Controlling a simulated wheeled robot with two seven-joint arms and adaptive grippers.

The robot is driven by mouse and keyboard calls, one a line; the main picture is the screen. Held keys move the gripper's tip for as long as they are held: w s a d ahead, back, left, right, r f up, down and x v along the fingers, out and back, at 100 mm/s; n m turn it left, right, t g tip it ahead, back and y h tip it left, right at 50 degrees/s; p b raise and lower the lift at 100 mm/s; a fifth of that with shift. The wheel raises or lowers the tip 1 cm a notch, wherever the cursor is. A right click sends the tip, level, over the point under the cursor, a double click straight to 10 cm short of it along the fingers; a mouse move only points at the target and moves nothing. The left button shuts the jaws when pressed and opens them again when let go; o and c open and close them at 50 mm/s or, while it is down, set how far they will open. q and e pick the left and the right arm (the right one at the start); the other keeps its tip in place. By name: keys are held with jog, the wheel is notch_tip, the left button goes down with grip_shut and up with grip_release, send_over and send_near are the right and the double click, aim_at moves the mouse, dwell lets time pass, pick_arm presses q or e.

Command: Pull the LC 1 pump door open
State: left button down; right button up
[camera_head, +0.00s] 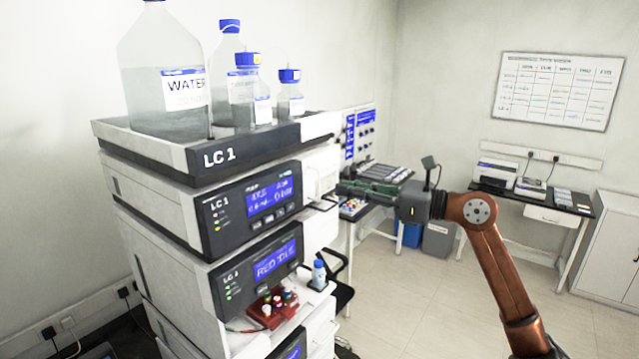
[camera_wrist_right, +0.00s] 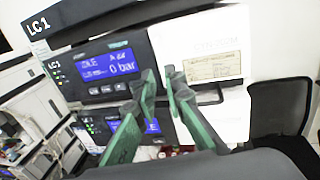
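The LC 1 pump (camera_head: 257,208) is a module with a dark front and a blue display, high in the stack. Its door is the white panel (camera_head: 318,172) right of the display; in the right wrist view the white door (camera_wrist_right: 190,40) carries a pale label. A thin black handle (camera_wrist_right: 215,97) runs along the door's lower part. My right gripper (camera_head: 342,189) is in front of the door, coming from the right. In the wrist view its green fingers (camera_wrist_right: 160,76) are apart with nothing between them, left of the handle. My left gripper is not in view.
Water and other bottles (camera_head: 165,80) stand in the tray on top of the stack. Below, a red rack (camera_head: 272,307) with small vials sticks out from a lower module. A black chair (camera_wrist_right: 282,105) stands right of the stack. Floor (camera_head: 390,310) is clear farther right.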

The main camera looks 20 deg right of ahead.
aim_at(319, 197)
jog(key=shift+p+x, duration=0.9)
jog(key=shift+x, duration=2.85)
jog(key=shift+c, duration=0.5)
grip_shut()
